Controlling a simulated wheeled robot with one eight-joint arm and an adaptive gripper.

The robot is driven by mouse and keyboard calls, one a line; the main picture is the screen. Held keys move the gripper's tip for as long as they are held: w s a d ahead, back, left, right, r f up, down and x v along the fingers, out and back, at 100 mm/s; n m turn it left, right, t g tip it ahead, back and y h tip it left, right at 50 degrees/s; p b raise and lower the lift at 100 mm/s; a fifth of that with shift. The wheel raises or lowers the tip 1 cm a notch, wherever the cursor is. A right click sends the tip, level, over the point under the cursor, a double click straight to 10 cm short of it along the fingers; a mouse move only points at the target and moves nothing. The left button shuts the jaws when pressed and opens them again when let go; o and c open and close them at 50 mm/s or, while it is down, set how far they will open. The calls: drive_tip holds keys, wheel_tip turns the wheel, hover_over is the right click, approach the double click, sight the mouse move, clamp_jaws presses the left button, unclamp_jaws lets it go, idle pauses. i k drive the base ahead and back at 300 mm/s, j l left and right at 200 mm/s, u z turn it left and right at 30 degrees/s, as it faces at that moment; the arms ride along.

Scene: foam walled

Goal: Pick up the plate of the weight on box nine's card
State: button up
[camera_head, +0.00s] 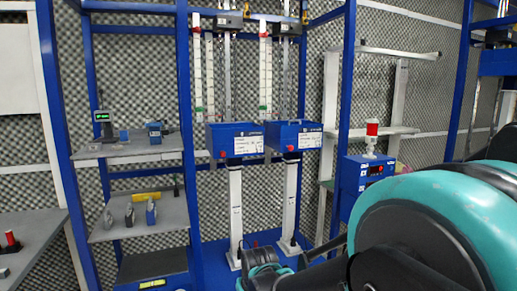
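Two blue boxes stand side by side on white posts in the middle, a left one (225,140) and a right one (284,135). Each has a white card on its front, the left card (248,146) and the right card (310,140). The print is too small to read, so I cannot tell which box is nine. Several small grey and dark upright pieces, one of them (129,214), stand on the lower left shelf; I cannot tell whether they are weights or plates. My teal and black arm fills the lower right. My gripper's fingers do not show.
Blue frame posts, one of them (187,140), divide the bay. The upper left shelf (130,148) holds small instruments. A grey table (35,240) is at the far left. A blue unit with a red-topped lamp (371,130) stands right of centre. Foam lines the walls.

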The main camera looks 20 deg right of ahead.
sight(130, 216)
drive_tip(key=i+j, duration=0.2)
drive_tip(key=j, duration=0.15)
drive_tip(key=i+j+z, duration=0.15)
drive_tip(key=j, duration=0.15)
drive_tip(key=i+j, duration=0.2)
drive_tip(key=j, duration=0.15)
drive_tip(key=i+j+z, duration=0.1)
drive_tip(key=j, duration=0.25)
drive_tip(key=i+j, duration=0.2)
drive_tip(key=j, duration=0.15)
drive_tip(key=i+j+z, duration=0.15)
drive_tip(key=j, duration=0.2)
drive_tip(key=i+j, duration=0.15)
drive_tip(key=j, duration=0.25)
drive_tip(key=i+j+z, duration=0.1)
drive_tip(key=j, duration=0.25)
drive_tip(key=z, duration=0.25)
